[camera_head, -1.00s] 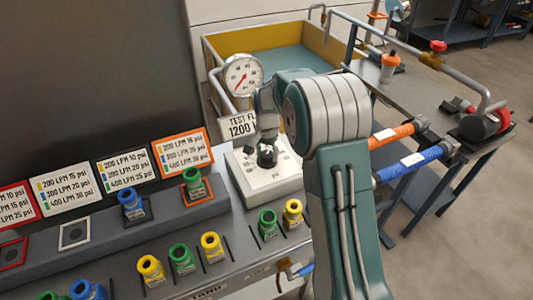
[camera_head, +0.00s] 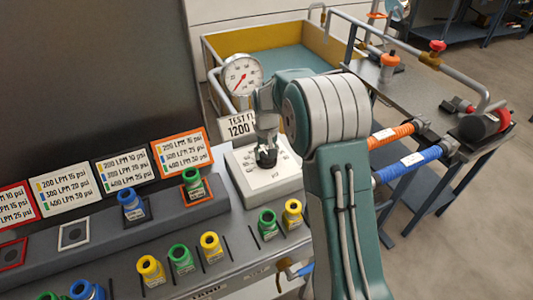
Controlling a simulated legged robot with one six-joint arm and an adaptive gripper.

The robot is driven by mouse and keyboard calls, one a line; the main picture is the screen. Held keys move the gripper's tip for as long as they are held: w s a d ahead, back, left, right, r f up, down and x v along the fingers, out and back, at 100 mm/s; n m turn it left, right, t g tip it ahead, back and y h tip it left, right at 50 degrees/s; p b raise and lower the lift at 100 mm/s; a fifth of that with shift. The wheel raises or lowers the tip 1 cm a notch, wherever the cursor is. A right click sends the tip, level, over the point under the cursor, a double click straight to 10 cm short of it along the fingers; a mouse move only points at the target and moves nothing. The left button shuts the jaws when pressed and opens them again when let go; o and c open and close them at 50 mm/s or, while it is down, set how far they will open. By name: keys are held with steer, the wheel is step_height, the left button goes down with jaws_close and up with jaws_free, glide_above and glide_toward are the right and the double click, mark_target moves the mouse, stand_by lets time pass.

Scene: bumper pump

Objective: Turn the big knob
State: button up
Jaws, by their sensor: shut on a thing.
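The big knob (camera_head: 266,158) is dark and sits on a white dial plate on a pale control box (camera_head: 255,188). My gripper (camera_head: 266,148) comes down from above and is shut on the knob. The fingers and arm hide much of the knob, so its pointing direction cannot be told. A round pressure gauge (camera_head: 242,75) with a red needle stands behind the box. A "TEST FL... 1200" sign (camera_head: 240,126) is partly hidden by my arm.
Yellow, green and blue fittings (camera_head: 182,258) stand along the bench front. Label cards (camera_head: 183,152) line the back. A yellow-walled bin (camera_head: 225,50) is behind. At right, a side table (camera_head: 425,95) carries pipes, with orange (camera_head: 392,134) and blue hoses (camera_head: 410,164) near my arm.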

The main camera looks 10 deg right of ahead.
mark_target(266, 153)
steer(key=shift+w, duration=0.1)
stand_by(0.5)
steer(key=o, duration=1.2)
steer(key=shift+c, duration=0.2)
step_height(266, 153, up, 12)
steer(key=shift+a, duration=0.1)
